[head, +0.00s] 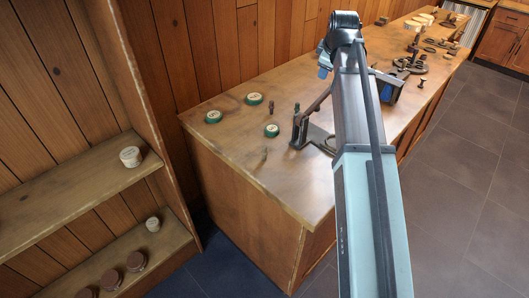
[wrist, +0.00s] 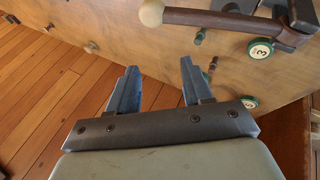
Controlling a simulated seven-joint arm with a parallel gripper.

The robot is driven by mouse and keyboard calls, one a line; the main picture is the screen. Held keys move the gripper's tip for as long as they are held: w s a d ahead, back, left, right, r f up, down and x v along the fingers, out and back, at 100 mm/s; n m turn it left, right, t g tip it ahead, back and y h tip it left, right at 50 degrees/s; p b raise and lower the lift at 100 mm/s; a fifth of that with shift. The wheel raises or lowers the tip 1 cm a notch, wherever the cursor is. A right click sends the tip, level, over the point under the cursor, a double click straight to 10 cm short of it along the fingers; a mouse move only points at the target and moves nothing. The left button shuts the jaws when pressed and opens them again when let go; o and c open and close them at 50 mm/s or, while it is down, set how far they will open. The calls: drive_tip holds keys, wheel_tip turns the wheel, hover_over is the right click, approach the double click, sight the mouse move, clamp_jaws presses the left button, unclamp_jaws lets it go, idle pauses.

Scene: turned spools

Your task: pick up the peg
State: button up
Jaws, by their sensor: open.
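Several small turned pieces lie or stand on the wooden counter, and I cannot tell for sure which is the peg. In the head view, a small brown piece (head: 265,153) lies near the front, and a dark one (head: 296,107) stands farther back beside a lever tool. In the wrist view, two small pieces, one green-tipped (wrist: 200,36) and one brown (wrist: 212,64), show beyond the right finger. My gripper (wrist: 158,66) is open, its blue fingers apart with nothing between them. In the head view my arm hides most of it.
Green-rimmed discs (head: 271,130) sit on the counter (head: 235,140). The dark lever tool (wrist: 225,18) has a wooden knob. More tools (head: 410,64) stand farther along. A shelf (head: 80,195) at left holds spools.

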drive_tip(key=s+a+f+n+g, duration=0.45)
drive_tip(key=s+a, duration=0.45)
drive_tip(key=a, duration=0.3)
drive_tip(key=n+g, duration=0.2)
drive_tip(key=n, duration=0.1)
hover_over(264, 146)
wheel_tip(264, 146, down, 4)
drive_tip(key=f, duration=0.4)
drive_tip(key=d+f, duration=0.1)
drive_tip(key=f, duration=0.2)
drive_tip(key=shift+s, duration=0.15)
drive_tip(key=shift+a+f, duration=0.25)
drive_tip(key=shift+f, duration=1.25)
drive_tip(key=shift+a+f, duration=0.2)
drive_tip(key=shift+f, duration=1.25)
drive_tip(key=shift+w, duration=0.2)
clamp_jaws()
drive_tip(key=shift+r, duration=0.1)
